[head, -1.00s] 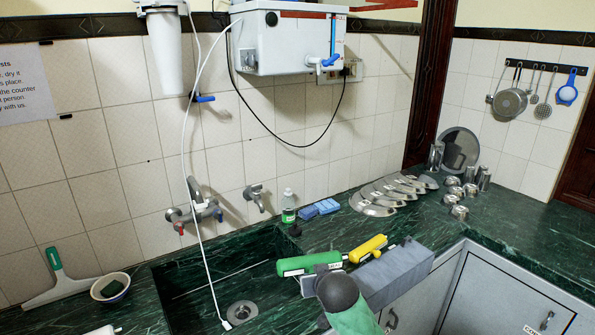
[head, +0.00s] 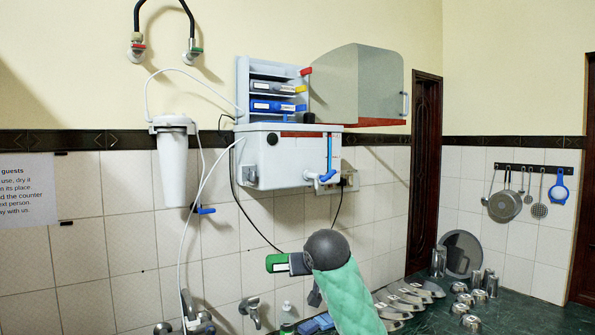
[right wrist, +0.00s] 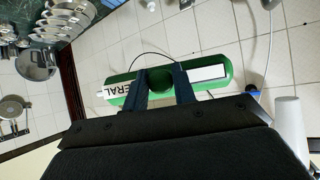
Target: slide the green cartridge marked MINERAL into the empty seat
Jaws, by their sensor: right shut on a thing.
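The green cartridge (head: 277,263) is held in the air in front of the tiled wall, below the purifier. In the right wrist view the green cartridge (right wrist: 222,72) lies across the fingers, with the letters "ERAL" readable on its label. My right gripper (right wrist: 162,82) is shut on its middle; in the head view its dark wrist hides part of the cartridge. The open purifier cabinet (head: 242,85) holds a grey cartridge (head: 272,88) with a yellow end and a blue cartridge (head: 272,106). A red tab (head: 305,71) shows above them; I cannot tell which seat is empty. My left gripper is out of view.
The cabinet door (head: 360,85) is swung open to the right. A white tank (head: 285,160) with a blue tap sits below the cabinet. A white filter housing (head: 173,165) and hoses hang at left. Steel dishes (head: 405,300) stand on the counter.

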